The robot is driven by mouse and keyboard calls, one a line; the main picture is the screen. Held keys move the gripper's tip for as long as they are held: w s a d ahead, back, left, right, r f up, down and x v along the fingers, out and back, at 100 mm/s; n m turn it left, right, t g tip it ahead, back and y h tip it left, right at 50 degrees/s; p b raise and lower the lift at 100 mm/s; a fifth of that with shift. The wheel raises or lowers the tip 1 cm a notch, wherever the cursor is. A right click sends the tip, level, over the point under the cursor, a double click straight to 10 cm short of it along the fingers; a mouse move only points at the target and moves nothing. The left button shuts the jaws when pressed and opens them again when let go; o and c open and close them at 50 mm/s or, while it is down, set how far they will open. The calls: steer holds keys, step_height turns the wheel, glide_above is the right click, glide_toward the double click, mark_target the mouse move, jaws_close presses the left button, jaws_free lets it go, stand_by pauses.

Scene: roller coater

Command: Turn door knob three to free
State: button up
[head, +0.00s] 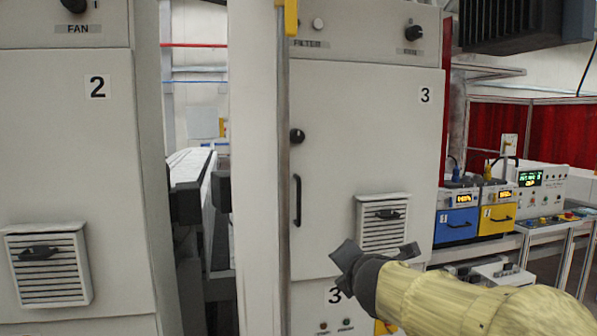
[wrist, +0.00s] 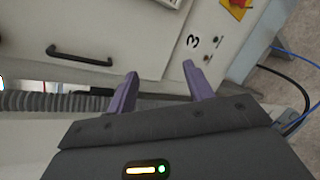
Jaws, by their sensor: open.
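Cabinet three (head: 330,105) has a pale door marked 3. Its door knob three (head: 297,136) is a small round black knob with a light mark, near the door's left edge, above a vertical black handle (head: 297,200). The mark's exact angle is too small to tell. My gripper (head: 350,262) is in front of the door's lower part, below and right of the knob and apart from it. In the wrist view, my gripper's two purple fingers (wrist: 159,73) are spread with nothing between them. The handle (wrist: 80,55) shows there at the left; the knob is not seen.
A louvred vent (head: 384,222) juts from the door beside my gripper. A post (head: 283,150) stands along the cabinet's left edge. Cabinet two (head: 70,150) is at the left. Blue and yellow devices (head: 457,222) stand on a bench at the right.

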steer(key=a+r+n+t+y+p, duration=0.1)
steer(key=a+r+n+y+p, duration=0.1)
steer(key=r+n, duration=0.5)
steer(key=a+r+n+t+y+p, duration=0.1)
steer(key=r+n, duration=0.7)
steer(key=r, duration=0.9)
steer(key=a+t+p, duration=0.1)
steer(key=a+p, duration=0.1)
steer(key=a, duration=0.1)
steer(key=shift+a+r+t+y, duration=0.15)
steer(key=shift+t+y, duration=0.15)
steer(key=shift+y, duration=0.1)
